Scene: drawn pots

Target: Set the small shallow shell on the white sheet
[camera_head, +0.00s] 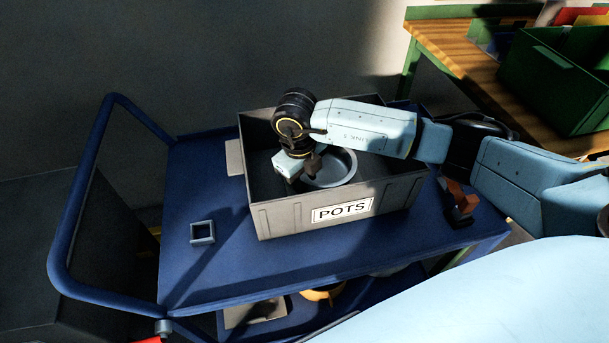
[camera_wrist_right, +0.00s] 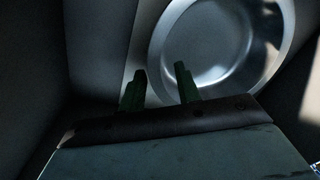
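A round, shallow metal pan-like shell (camera_head: 337,168) lies inside the grey crate marked POTS (camera_head: 285,217). It also shows in the right wrist view (camera_wrist_right: 228,75), beyond the fingertips, with its left rim behind the gap between them. My right gripper (camera_head: 304,178) reaches down into the crate at the shell's left side. Its two fingers stand apart in the wrist view (camera_wrist_right: 160,70), with nothing clearly gripped. A flat pale sheet or plate (camera_head: 234,158) shows at the crate's left back side; I cannot tell if it is the white sheet. My left gripper is out of view.
The crate stands on a blue cart (camera_head: 225,275) with a tube handle (camera_head: 65,235). A small square grey frame (camera_head: 202,232) lies left of the crate. A red-brown block (camera_head: 461,197) sits to its right. A wooden bench with a green bin (camera_head: 555,80) is at the right back.

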